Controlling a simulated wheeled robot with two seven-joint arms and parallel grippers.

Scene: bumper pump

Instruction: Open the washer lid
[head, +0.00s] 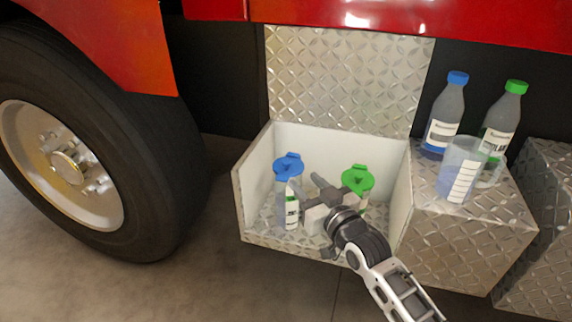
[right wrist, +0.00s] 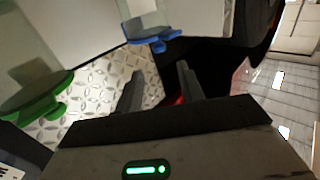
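A blue lid (head: 288,166) tops a translucent reservoir with a labelled front (head: 291,212) on the left inside the open compartment. A green lid (head: 356,179) tops a second reservoir on the right, largely hidden behind my right arm. Both lids look closed. My right gripper (head: 306,184) is between the two lids, just right of the blue one and apart from it. In the right wrist view its two fingers (right wrist: 160,83) are spread with nothing between them. The blue lid (right wrist: 152,39) lies beyond the fingertips and the green lid (right wrist: 38,97) is at the left. My left gripper is out of view.
White walls (head: 402,200) enclose the compartment. On the diamond-plate step (head: 465,235) at right stand a blue-capped bottle (head: 446,112), a green-capped bottle (head: 503,117) and a clear measuring jug (head: 460,170). A large wheel (head: 85,150) is at left; red bodywork (head: 400,25) hangs above.

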